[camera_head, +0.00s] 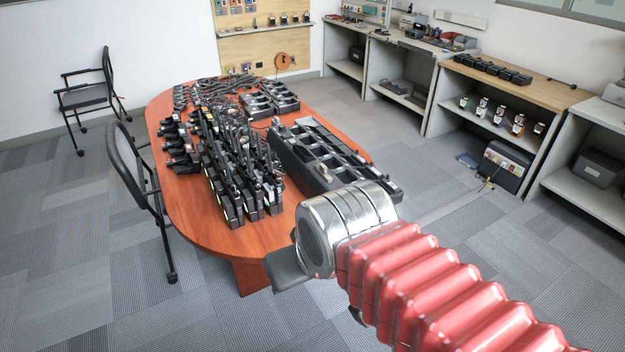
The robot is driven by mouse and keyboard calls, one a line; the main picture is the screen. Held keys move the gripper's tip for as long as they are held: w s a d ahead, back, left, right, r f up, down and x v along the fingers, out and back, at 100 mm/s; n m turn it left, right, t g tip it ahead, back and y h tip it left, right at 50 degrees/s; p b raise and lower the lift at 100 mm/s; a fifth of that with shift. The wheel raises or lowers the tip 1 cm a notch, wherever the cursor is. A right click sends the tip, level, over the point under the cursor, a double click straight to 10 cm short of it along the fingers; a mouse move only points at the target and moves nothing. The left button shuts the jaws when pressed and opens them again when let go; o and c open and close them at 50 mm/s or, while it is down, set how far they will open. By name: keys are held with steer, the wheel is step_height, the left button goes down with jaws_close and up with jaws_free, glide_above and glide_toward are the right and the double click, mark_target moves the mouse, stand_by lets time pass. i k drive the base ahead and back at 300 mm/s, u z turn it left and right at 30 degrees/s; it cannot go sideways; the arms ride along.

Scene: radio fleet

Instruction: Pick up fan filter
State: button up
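I cannot make out a fan filter for certain in the head view. My arm, with its red ribbed sleeve and silver end, reaches in from the lower right, in front of the table's near right end. A dark grey part of my gripper (288,270) shows below and left of the silver end. The rest of the gripper is hidden, so its opening and anything between its fingers cannot be seen. The wooden oval table (212,225) bears several black handheld radios (235,165) and a long black charger rack (318,158).
Black chairs (140,185) stand at the table's left and farther back (85,95). Shelving (510,90) with small devices lines the right wall. Carpet is open at the lower left and between table and shelves.

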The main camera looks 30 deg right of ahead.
mark_target(322, 169)
steer(key=z, duration=0.05)
steer(key=i, duration=1)
steer(key=u, duration=0.05)
